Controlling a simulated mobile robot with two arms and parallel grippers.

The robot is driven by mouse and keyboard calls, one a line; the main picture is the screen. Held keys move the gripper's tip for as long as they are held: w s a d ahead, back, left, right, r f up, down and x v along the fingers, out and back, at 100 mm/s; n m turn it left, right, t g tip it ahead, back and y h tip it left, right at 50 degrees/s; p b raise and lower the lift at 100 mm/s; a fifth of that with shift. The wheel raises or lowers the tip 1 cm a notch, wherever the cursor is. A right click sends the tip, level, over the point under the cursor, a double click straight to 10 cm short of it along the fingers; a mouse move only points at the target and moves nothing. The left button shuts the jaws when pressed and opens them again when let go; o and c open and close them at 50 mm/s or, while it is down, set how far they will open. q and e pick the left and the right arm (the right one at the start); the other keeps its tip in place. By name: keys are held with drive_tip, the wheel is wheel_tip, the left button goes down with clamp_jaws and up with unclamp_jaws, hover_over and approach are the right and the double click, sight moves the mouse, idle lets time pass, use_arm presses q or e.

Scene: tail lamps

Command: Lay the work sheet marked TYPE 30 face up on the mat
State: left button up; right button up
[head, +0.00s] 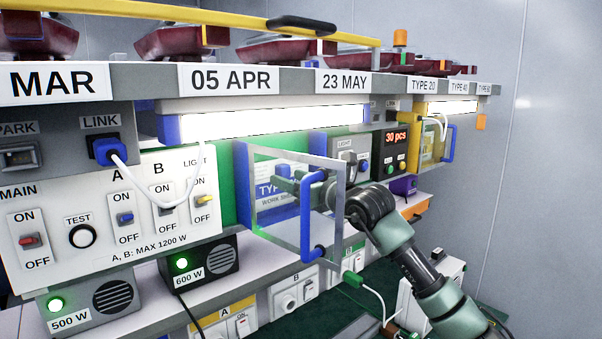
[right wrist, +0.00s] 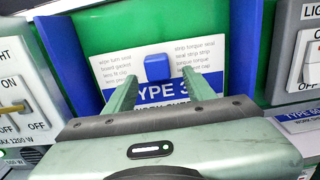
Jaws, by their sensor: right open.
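The work sheet (right wrist: 112,68) is white with a blue band reading "TYPE 3"; the rest of the number is hidden by my finger. It stands upright against a green back, with a blue block (right wrist: 157,67) at its middle. In the head view the sheet (head: 268,215) shows partly through a clear panel. My right gripper (head: 288,183) is open in front of the sheet. In the right wrist view its fingers (right wrist: 168,92) stand either side of the band, below the block; I cannot tell if they touch the sheet. My left gripper is not in view.
A clear door (head: 335,240) with a blue handle (head: 308,215) stands swung out beside my right arm. A dark green surface (head: 312,322) lies low; I cannot tell if it is the mat. Switch panels (head: 110,205) and power boxes (head: 205,260) flank the bay.

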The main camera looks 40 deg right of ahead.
drive_tip(key=shift+w+r, duration=0.1)
drive_tip(key=shift+w, duration=0.4)
clamp_jaws()
drive_tip(key=c, duration=1.1)
unclamp_jaws()
clamp_jaws()
drive_tip(key=shift+r, duration=0.1)
drive_tip(key=shift+r+p, duration=0.95)
drive_tip(key=shift+r, duration=0.3)
